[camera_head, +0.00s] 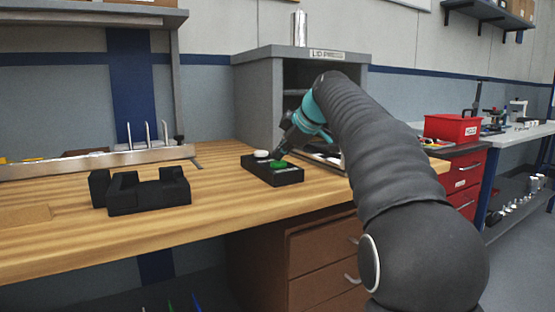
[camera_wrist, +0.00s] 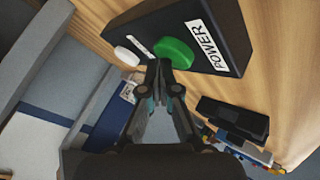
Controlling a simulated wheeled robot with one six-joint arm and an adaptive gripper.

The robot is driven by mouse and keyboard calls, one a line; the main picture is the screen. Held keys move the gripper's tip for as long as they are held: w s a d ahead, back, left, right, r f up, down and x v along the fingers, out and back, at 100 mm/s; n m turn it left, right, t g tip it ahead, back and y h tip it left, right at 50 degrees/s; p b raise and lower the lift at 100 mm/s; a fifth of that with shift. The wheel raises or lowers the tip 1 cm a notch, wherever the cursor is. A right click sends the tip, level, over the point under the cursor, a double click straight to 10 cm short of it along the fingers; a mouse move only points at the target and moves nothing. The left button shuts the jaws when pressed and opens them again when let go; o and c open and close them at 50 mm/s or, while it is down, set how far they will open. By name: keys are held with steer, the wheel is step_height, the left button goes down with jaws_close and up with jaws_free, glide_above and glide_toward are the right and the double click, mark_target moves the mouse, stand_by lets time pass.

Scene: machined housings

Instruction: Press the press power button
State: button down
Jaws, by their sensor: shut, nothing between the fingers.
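A black control box (camera_head: 282,175) sits on the wooden bench in front of the grey lid press (camera_head: 258,95). It carries a green button (camera_head: 279,163) and a white button (camera_head: 261,154). In the wrist view the green button (camera_wrist: 174,52) is beside a POWER label (camera_wrist: 207,45), and the white button (camera_wrist: 127,56) is to its left. My gripper (camera_head: 277,157) is shut and empty, pointing down at the box. In the wrist view its fingertips (camera_wrist: 159,66) are at the near edge of the green button. I cannot tell whether they touch it.
A black fixture block (camera_head: 145,190) stands on the bench to the left. A metal rail with upright pins (camera_head: 100,160) lies behind it. A red bin (camera_head: 451,128) stands at the right. The bench front (camera_head: 60,255) is clear.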

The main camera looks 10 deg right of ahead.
mark_target(280, 162)
step_height(280, 162, up, 6)
steer(key=p, duration=0.5)
steer(key=shift+p, duration=0.3)
stand_by(1.1)
